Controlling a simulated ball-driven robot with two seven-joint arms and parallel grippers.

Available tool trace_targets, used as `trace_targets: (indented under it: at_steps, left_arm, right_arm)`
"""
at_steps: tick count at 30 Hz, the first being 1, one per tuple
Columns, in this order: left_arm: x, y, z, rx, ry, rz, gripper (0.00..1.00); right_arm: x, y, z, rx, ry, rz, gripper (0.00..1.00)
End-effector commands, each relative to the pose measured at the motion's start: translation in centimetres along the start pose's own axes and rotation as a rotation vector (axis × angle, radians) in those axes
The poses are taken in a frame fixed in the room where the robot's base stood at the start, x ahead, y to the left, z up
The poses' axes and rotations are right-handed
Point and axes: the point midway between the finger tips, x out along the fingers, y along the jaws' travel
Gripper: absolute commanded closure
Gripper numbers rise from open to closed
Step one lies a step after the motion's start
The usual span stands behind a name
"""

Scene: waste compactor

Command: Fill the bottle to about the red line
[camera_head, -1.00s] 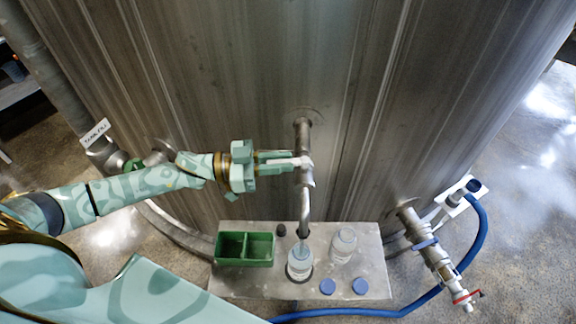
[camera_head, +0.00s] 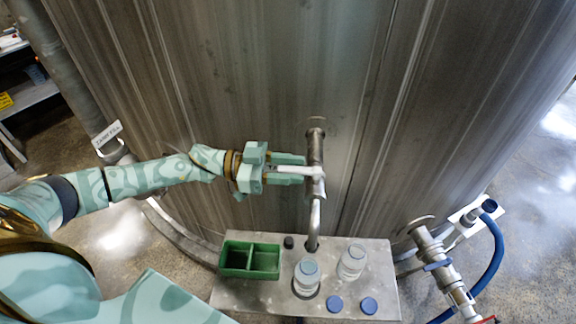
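The clear bottle (camera_head: 307,279) stands upright on the steel shelf (camera_head: 232,293), just in front of the tap spout (camera_head: 314,232) as seen from above. Its fill level and any red line are too small to tell. The tap's pale lever (camera_head: 300,171) points left from the valve. My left gripper (camera_head: 296,169) is at this lever, its two fingers apart on either side of it, with a gap showing. A second clear bottle (camera_head: 352,262) stands to the right. My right gripper is not in view.
A green two-part tray (camera_head: 250,273) and a small black cap (camera_head: 289,242) are left of the bottle. Two blue caps (camera_head: 335,303) (camera_head: 369,305) lie at the front. A valve pipe (camera_head: 432,250) and blue hose (camera_head: 494,250) are at right. The tank wall (camera_head: 230,80) stands behind.

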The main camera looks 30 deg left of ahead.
Motion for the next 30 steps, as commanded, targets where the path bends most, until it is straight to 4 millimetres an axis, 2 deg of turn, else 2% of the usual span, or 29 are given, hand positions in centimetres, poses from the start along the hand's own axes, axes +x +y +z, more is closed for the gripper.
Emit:
trace_targets:
  at_steps: [5,8,11,18,24,30]
  left_arm:
    - [-0.1,0.0,0.0,0.0,0.0,-0.001,0.62]
    - [-0.9,0.0,0.1,-0.001,-0.001,-0.001,0.62]
    - [-2.7,0.0,0.2,-0.002,-0.003,-0.002,0.62]
    - [-9.3,0.0,0.4,-0.002,-0.007,-0.002,0.62]
    - [-13.8,0.0,0.2,-0.002,-0.005,-0.002,0.62]
    - [-16.0,0.0,0.1,0.0,-0.002,0.0,0.62]
  right_arm:
    - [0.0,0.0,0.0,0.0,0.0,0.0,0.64]
    - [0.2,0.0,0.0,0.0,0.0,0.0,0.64]
    - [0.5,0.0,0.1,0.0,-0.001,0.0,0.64]
    - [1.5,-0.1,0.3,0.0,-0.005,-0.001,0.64]
    - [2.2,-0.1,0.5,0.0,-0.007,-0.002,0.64]
    - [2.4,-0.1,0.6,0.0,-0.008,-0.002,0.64]
